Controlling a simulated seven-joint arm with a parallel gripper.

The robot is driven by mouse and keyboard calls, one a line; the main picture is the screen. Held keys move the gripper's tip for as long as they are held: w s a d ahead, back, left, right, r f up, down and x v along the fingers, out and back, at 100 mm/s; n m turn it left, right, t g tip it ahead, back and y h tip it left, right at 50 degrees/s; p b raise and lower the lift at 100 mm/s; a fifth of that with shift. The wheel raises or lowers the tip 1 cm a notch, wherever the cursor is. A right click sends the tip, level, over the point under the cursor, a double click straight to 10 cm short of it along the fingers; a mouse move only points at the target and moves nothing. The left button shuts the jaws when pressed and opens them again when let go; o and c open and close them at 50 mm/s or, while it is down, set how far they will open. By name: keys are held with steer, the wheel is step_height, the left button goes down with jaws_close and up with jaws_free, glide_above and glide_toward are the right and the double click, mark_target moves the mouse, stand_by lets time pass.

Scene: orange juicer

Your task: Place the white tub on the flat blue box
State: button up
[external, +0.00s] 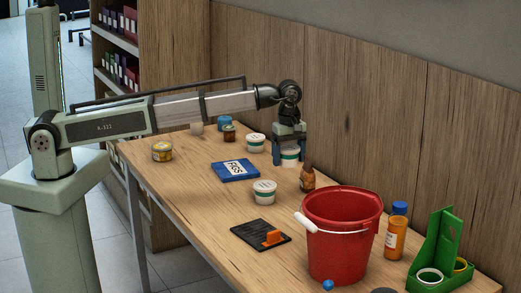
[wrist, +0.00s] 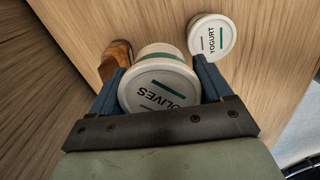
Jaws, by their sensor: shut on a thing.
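My gripper (external: 290,150) points down over the back of the table, near the wooden wall. It is shut on a white tub (external: 290,158) with a green band. In the wrist view this tub (wrist: 160,92) sits between the fingers, and its lid reads "OLIVES". I cannot tell whether its base touches the table. The flat blue box (external: 222,171) with a white label lies on the table, left of and nearer than my gripper; its top is bare. Two other white tubs stand on the table, one behind the box (external: 256,145) and one in front of it (external: 264,194).
A tub marked "YOGURT" (wrist: 210,38) shows in the wrist view. A red bucket (external: 340,235), orange bottle (external: 396,235), green holder (external: 437,250) and black tray (external: 250,233) occupy the near end.

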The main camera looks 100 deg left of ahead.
steer(key=s+a+n, duration=0.5)
steer(key=s+a, duration=0.3)
steer(key=s, duration=0.3)
steer(key=n, duration=0.5)
glide_toward(235, 168)
steer(key=shift+a+f, duration=0.15)
steer(key=shift+f, duration=3.05)
steer(key=shift+f, duration=0.15)
steer(key=o, duration=1.1)
steer(key=shift+c, duration=0.2)
step_height(235, 168, up, 12)
steer(key=shift+r, duration=0.2)
